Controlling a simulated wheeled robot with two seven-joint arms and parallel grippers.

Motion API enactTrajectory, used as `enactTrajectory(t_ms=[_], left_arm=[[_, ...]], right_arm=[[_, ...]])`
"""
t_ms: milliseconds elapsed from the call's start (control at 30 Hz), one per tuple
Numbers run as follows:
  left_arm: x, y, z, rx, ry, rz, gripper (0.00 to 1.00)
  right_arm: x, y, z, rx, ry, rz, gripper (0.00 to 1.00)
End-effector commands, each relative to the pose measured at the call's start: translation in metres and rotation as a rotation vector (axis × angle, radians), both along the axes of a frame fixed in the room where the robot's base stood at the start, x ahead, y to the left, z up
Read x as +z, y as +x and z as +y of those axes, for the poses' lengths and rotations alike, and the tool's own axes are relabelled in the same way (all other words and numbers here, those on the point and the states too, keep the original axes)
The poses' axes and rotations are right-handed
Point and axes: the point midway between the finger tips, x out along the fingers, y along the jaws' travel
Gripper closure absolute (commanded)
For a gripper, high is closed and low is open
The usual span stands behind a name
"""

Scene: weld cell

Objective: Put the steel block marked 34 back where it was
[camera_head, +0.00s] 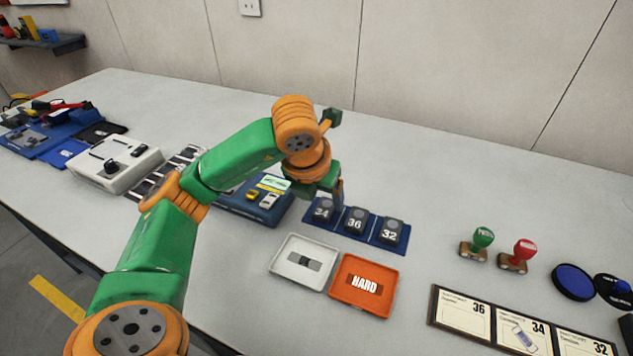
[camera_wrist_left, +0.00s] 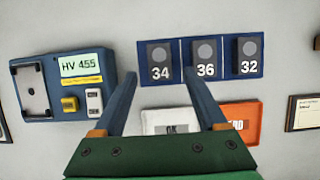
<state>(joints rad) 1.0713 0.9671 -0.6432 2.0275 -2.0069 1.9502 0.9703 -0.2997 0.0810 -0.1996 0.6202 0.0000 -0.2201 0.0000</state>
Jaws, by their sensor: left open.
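The steel block marked 34 (camera_head: 322,210) is a dark grey block with a round lighter spot. It sits in the left compartment of the blue three-part rack (camera_head: 372,236), and it also shows in the left wrist view (camera_wrist_left: 160,60). Blocks 36 (camera_head: 355,219) and 32 (camera_head: 390,232) fill the other two compartments. My left gripper (camera_wrist_left: 160,79) is open and empty, its fingertips in line with the two sides of block 34. In the head view it hangs right at block 34, partly covering it; I cannot tell whether they touch. My right gripper is not in view.
A blue hardness tester (camera_wrist_left: 60,95) reading HV 455 stands left of the rack. A white tray (camera_head: 281,257) and an orange HARD tray (camera_head: 346,301) lie in front. Green (camera_head: 482,238) and red (camera_head: 524,249) stamps stand right, behind a card board (camera_head: 487,326). The table behind the rack is clear.

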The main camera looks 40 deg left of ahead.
Motion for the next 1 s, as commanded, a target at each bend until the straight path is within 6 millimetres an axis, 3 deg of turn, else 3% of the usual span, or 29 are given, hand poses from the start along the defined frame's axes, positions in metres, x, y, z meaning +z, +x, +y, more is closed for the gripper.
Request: enactTrajectory(t_ms=[133,300,1000], left_arm=[[0.044,-0.013,-0.003,0.000,0.004,-0.008,0.26],[0.069,-0.025,-0.006,-0.001,0.002,-0.005,0.26],[0.074,-0.030,-0.008,0.000,0.000,0.000,0.26]], right_arm=[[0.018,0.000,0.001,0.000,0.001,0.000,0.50],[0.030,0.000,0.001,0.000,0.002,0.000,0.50],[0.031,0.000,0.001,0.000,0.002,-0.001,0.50]])
